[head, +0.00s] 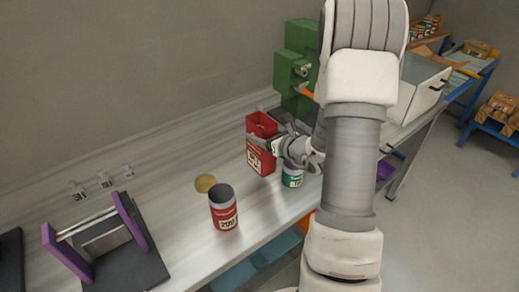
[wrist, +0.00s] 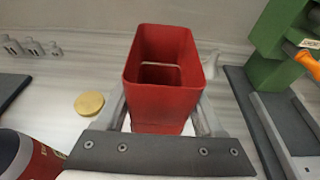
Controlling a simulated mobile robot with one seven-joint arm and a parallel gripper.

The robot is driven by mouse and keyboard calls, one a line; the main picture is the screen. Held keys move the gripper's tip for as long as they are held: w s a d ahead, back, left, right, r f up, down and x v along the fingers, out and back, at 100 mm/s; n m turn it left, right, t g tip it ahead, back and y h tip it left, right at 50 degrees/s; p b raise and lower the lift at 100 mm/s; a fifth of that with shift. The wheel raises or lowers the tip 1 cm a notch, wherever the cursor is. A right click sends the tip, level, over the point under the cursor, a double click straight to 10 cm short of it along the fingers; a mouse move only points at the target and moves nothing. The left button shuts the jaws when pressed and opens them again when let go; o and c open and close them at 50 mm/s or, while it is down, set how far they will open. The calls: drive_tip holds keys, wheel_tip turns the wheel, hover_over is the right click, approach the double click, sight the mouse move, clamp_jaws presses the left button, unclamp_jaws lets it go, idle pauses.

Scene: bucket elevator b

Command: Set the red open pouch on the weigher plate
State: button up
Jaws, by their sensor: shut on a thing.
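The red open pouch (head: 260,160) is upright above or on the bench, left of my arm in the head view. My gripper (head: 277,146) is shut on it. In the wrist view the pouch (wrist: 163,105) stands between the two fingers, its mouth open towards the camera and its inside showing a pale wire-like outline. I cannot tell whether its bottom touches the bench. No plate is clearly marked as the weigher plate; a dark flat base (head: 128,268) with purple posts stands at the lower left of the head view.
A red can (head: 223,208) and a gold disc (head: 205,183) are left of the pouch. A green-labelled can (head: 292,176) is close to its right. A green machine (head: 296,65) with an orange handle stands behind. Small grey weights (head: 104,180) line the back left.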

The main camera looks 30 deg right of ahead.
drive_tip(key=shift+f, duration=2.15)
drive_tip(key=shift+f+b, duration=0.15)
drive_tip(key=shift+b, duration=0.2)
drive_tip(key=o, duration=1)
